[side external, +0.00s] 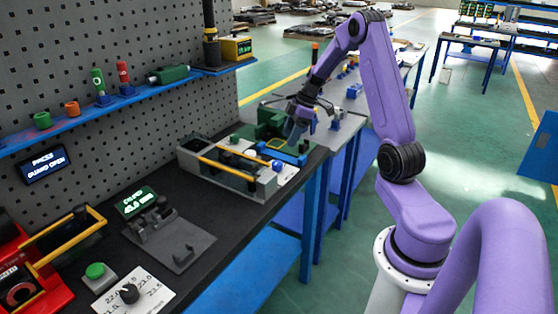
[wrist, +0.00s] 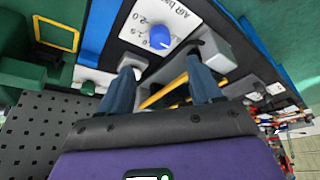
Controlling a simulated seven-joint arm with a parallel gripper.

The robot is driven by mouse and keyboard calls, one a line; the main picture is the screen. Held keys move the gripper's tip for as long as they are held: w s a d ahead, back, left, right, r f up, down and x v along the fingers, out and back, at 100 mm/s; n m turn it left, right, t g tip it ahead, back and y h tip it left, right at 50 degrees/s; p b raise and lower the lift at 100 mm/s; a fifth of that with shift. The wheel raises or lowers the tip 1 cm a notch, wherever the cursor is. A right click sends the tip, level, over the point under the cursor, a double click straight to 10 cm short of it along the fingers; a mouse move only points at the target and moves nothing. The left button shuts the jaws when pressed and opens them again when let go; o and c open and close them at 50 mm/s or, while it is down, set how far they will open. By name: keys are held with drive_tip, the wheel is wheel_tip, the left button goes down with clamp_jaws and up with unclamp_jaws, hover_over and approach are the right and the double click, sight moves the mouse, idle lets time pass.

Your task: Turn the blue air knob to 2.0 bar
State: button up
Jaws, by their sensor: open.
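The blue air knob (wrist: 159,36) sits on a white dial plate (wrist: 186,18) marked "AIR bar", with 2.0 and a 1.5-like mark legible in the wrist view. Where the knob points is too small to tell. In the side view the knob (side external: 278,166) is at the bench's front edge, on the right. My gripper (wrist: 160,66) is open, its two blue fingers apart with nothing between them. The knob appears just beyond the fingertips, without visible contact. In the side view my gripper (side external: 298,137) is above and slightly right of the knob, its fingertips hard to make out.
A grey fixture with yellow bars (side external: 228,168) stands left of the knob. A green machine block (side external: 271,122) stands behind it, with a blue base and a yellow frame. A grey pegboard (side external: 120,60) with a blue shelf (side external: 135,98) rises behind the bench.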

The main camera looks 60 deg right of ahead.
sight(278, 162)
drive_tip(key=x, duration=1)
drive_tip(key=shift+a+f, duration=0.1)
drive_tip(key=shift+f, duration=0.05)
drive_tip(key=c, duration=1)
drive_tip(key=shift+c, duration=0.2)
